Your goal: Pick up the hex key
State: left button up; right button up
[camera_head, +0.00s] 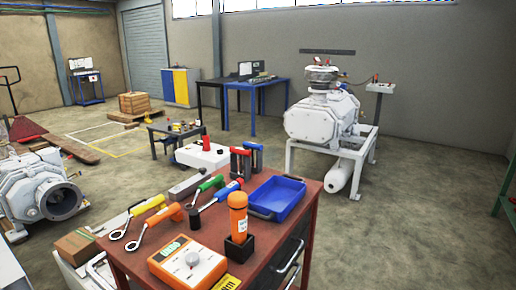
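A red-brown tool cart (262,255) stands in front of me with several coloured-handled tools on top. I cannot tell for sure which one is the hex key. A tool with a green handle (211,183) and one with a blue handle (222,191) lie in the middle. A yellow-handled ring tool (146,206) and an orange-handled ring tool (162,214) lie at the left. Tools with red and blue upright handles (249,153) stand in dark holders at the back. Neither of my grippers is in view.
On the cart are a blue tray (276,197), an orange meter box (188,262) and an orange tool in a black cup (238,220). Machines stand on the floor at left (38,190) and behind right (322,115). Open floor lies to the right.

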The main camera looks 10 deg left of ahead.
aim_at(253, 146)
jog(key=i+l, duration=0.2)
jog(key=l, duration=0.15)
jog(key=i+l+u, duration=0.15)
jog(key=l, duration=0.25)
jog(key=i+l+u, duration=0.1)
jog(key=i+l, duration=0.35)
jog(key=l, duration=0.25)
jog(key=i+l+u, duration=0.15)
jog(key=l, duration=0.25)
jog(key=i+l, duration=0.25)
jog(key=l+u, duration=0.05)
jog(key=l, duration=0.05)
